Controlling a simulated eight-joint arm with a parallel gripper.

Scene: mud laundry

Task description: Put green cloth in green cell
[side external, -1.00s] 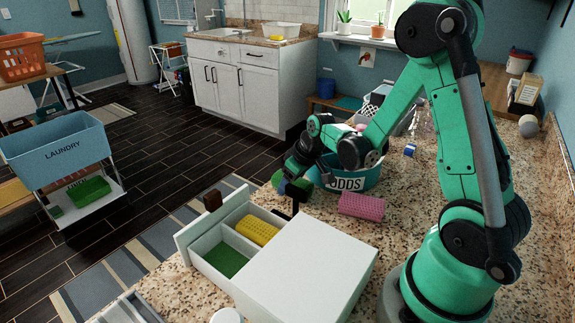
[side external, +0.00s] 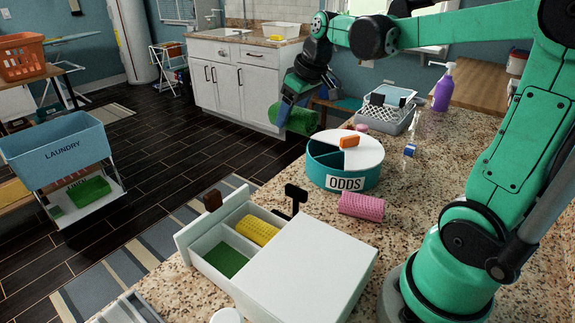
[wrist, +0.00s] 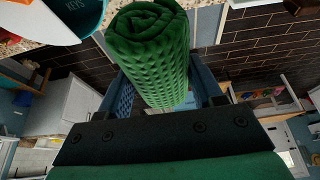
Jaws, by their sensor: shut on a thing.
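The green cloth (side external: 302,119) is a rolled, dimpled bundle held in the air by my gripper (side external: 285,112), left of and above the ODDS tub. In the wrist view the green roll (wrist: 155,50) sits between the blue fingers, which are shut on it. The green cell (side external: 224,260) is the green-floored compartment of an open white drawer on the counter, below and left of my gripper; it looks empty. A yellow roll (side external: 257,230) lies in the neighbouring cell.
A white cabinet top (side external: 305,265) stands right of the drawer cells. A dark handle-like post (side external: 296,194) rises behind it. The teal ODDS tub (side external: 325,176), with a white lid and orange knob, and a pink roll (side external: 362,206) stand on the counter (side external: 430,185).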

